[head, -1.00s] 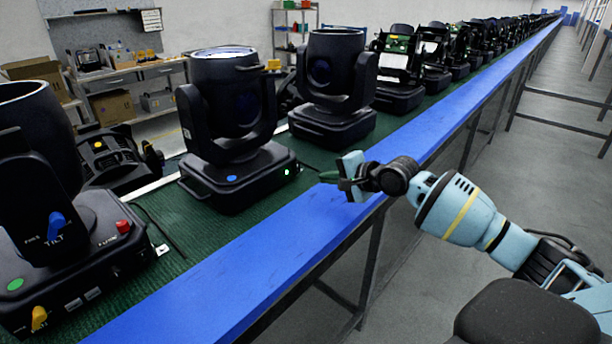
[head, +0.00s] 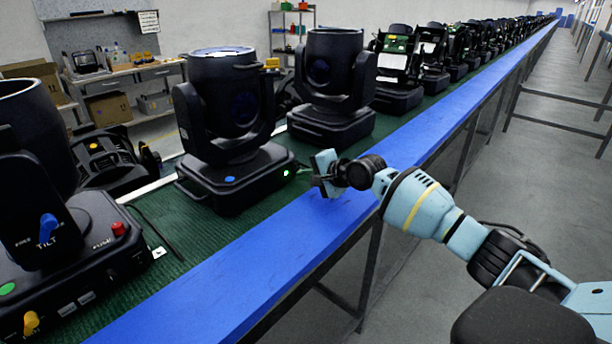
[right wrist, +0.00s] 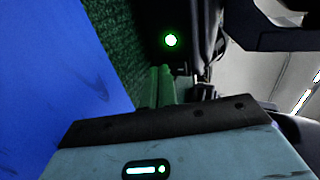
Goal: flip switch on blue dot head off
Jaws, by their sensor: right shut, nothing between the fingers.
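The blue dot head (head: 235,120) is a black moving light on the green mat, with a blue dot (head: 229,179) on the front of its base. A small lit spot (head: 286,172) glows at the right end of that base. It also shows as a bright green-white light (right wrist: 171,40) in the right wrist view. My right gripper (head: 302,172) is shut and empty, its fingers pointing at this end of the base, just right of the light. In the right wrist view its green fingertips (right wrist: 162,70) are together just below the light. The switch itself is not clearly distinguishable. My left gripper is out of view.
A head with a green dot (head: 7,288) stands at the near left. Another black head (head: 332,90) stands behind the blue dot one, with several more along the line. The blue table edge (head: 270,255) runs along the front and is clear. Shelves stand at the back.

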